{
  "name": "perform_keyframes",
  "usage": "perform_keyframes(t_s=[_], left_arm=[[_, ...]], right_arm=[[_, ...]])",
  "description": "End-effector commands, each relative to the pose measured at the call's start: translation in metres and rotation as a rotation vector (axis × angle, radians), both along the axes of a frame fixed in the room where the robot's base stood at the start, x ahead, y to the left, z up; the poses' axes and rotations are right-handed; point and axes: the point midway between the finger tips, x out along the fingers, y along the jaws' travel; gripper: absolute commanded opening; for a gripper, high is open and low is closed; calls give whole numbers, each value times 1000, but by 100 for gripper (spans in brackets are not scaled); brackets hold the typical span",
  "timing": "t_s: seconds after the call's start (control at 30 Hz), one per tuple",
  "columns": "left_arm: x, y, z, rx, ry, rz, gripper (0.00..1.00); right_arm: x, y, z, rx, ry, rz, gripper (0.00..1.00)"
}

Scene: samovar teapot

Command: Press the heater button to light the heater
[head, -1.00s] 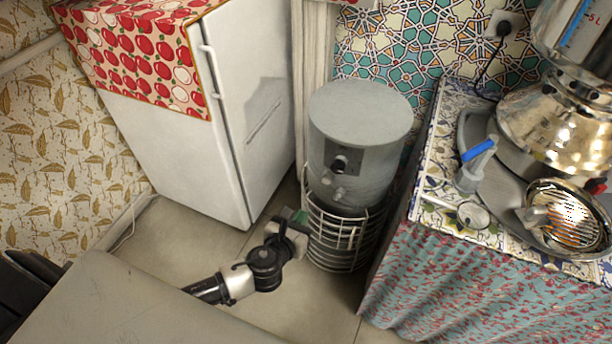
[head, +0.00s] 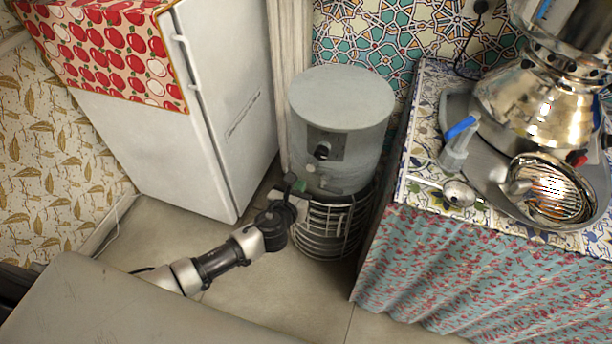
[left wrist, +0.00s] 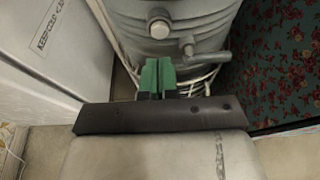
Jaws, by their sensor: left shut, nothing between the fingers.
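The heater (head: 345,112) is a grey cylinder with a flat round lid, standing on the floor above a wire guard. I cannot tell which of these is the button. In the left wrist view the round knob (left wrist: 160,28) and a smaller stub (left wrist: 188,48) show just beyond my fingers. My left gripper (head: 299,185) is shut and empty, its green fingertips (left wrist: 158,74) just below and left of the knob, seemingly apart from it. My right gripper is out of view.
A white fridge (head: 225,110) stands close on the left of the heater. A tiled counter (head: 420,160) with a curtain (head: 440,260) stands on the right, bearing a samovar (head: 540,100) on a tray. The wire guard (head: 335,230) lies below my gripper.

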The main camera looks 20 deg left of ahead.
Motion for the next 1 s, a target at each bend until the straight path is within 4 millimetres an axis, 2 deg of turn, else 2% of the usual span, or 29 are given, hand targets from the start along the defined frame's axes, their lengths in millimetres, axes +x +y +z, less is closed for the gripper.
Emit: perform_keyframes(t_s=[0.1, 0.3, 0.77, 1.0], left_arm=[[23, -2, -4, -1, -2, 1, 0], [45, -3, -4, -1, 0, 0, 0], [52, -3, -3, 0, 0, 0, 0], [71, -4, -2, 0, -1, 0, 0]], right_arm=[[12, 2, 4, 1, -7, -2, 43], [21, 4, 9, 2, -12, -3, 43], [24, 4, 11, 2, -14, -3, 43], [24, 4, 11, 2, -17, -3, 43]])
